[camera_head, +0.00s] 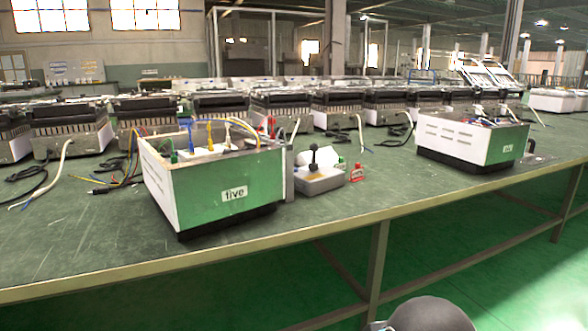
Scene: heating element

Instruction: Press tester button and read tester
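A green and white box labelled "five" (222,200) stands on the green workbench, left of centre. Coloured plugs and wires (210,136) stick up from its open top. A small grey device with a black knob-like lever (320,180) sits close to the box's right side. A second green and white box (478,143) stands farther right on the same bench, its label too small to read. I cannot tell which of these is the tester, and no button or reading can be made out. My gripper is not in view; a dark rounded part of my own body shows at the bottom edge.
The workbench (80,245) has a straight front edge and legs below. Several grey heater-like units (70,132) line its back, with loose cables (50,178) in front. A small red item (356,173) lies beside the grey device.

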